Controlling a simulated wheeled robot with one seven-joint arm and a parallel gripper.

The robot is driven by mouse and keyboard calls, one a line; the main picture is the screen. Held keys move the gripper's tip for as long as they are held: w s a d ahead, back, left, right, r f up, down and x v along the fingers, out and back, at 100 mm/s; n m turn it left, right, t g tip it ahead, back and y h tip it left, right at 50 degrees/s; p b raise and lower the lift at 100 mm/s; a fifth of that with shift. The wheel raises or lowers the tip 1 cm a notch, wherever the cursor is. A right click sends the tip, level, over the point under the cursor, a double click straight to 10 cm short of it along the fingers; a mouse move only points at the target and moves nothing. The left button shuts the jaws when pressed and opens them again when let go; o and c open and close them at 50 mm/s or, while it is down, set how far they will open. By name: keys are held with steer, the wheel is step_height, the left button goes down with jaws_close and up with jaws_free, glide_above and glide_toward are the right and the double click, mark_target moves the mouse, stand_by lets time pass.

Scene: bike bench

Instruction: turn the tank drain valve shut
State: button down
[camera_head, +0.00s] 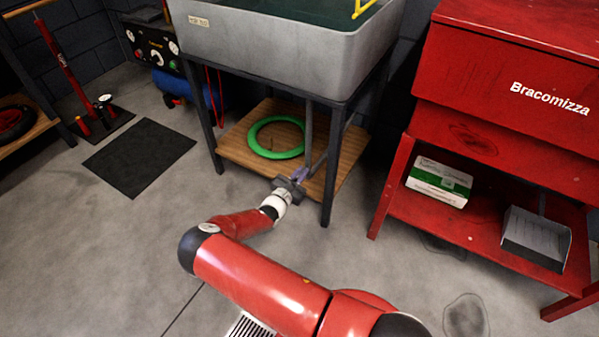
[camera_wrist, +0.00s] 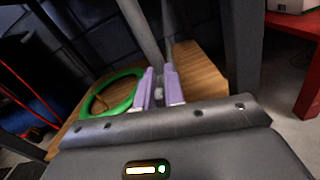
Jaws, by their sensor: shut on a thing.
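The grey tank (camera_head: 275,50) stands on a dark metal frame, with dark green water inside. A grey drain pipe (camera_head: 308,130) comes down from under it; it also shows in the wrist view (camera_wrist: 141,30). My gripper (camera_head: 299,174) reaches in low at the front of the stand, by the pipe's lower end. In the wrist view its two purple fingers (camera_wrist: 159,88) are close together on a small pale part, the drain valve (camera_wrist: 158,95), which is mostly hidden between them. Which way the valve's handle is turned cannot be told.
A green ring (camera_head: 253,139) lies on the stand's wooden lower shelf (camera_head: 232,148). A dark stand leg (camera_head: 327,180) is close right of my gripper. A red cabinet (camera_head: 480,60) with a white-green box (camera_head: 440,180) is at right.

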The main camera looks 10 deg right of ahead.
steer(key=shift+s+d+f+m+p, duration=0.35)
steer(key=shift+m+p, duration=0.25)
steer(key=shift+m, duration=1.95)
steer(key=shift+s+d+f+m+p, duration=0.1)
steer(key=shift+d+f+m+p, duration=0.3)
steer(key=shift+m, duration=2.1)
steer(key=shift+s+d+f+m+p, duration=0.2)
steer(key=shift+f+m+p, duration=0.45)
steer(key=shift+m, duration=1.9)
steer(key=shift+r, duration=0.1)
steer(key=c, duration=1.5)
jaws_free()
steer(key=shift+a, duration=0.1)
steer(key=v, duration=0.8)
